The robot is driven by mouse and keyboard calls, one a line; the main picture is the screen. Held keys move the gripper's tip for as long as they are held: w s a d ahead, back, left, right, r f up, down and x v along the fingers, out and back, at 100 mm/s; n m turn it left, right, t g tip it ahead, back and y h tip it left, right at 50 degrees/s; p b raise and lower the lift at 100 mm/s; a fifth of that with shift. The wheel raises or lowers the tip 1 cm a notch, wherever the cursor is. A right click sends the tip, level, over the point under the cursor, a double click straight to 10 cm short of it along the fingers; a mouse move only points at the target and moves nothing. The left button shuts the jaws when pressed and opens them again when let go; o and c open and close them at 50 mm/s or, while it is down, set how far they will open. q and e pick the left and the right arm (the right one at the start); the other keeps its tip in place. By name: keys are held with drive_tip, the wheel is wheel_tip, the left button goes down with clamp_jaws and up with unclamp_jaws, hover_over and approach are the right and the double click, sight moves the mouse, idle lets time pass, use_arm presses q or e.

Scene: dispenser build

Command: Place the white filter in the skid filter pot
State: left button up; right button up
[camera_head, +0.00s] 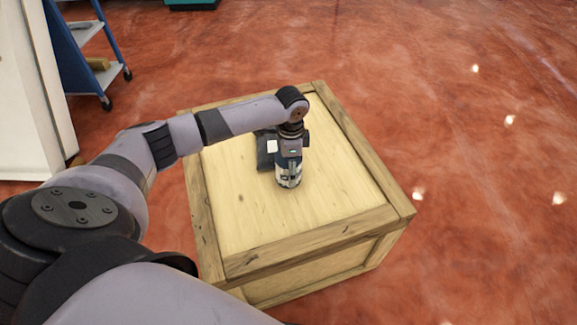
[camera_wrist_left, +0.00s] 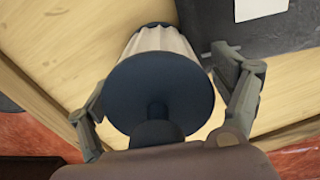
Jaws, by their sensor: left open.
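The white filter (camera_head: 289,181) stands on the wooden crate, directly below my left gripper (camera_head: 289,165). In the left wrist view the filter (camera_wrist_left: 160,80) has a pleated white body and a dark blue round end cap facing the camera. The fingers of my left gripper (camera_wrist_left: 165,95) are open, one on each side of the cap. A gap shows at the left finger; the right finger is close to the filter, and I cannot tell if it touches. No skid filter pot can be made out. My right gripper is not in view.
The wooden crate (camera_head: 245,210) has raised edge boards and a mostly bare top. A dark object with a white label (camera_head: 265,148) lies behind the filter; it also shows in the left wrist view (camera_wrist_left: 210,25). A blue wheeled shelf (camera_head: 75,45) stands far left. The red floor is open to the right.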

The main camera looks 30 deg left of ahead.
use_arm(q)
drive_tip(key=shift+c, duration=0.2)
drive_tip(key=c, duration=1.4)
drive_tip(key=shift+r, duration=0.15)
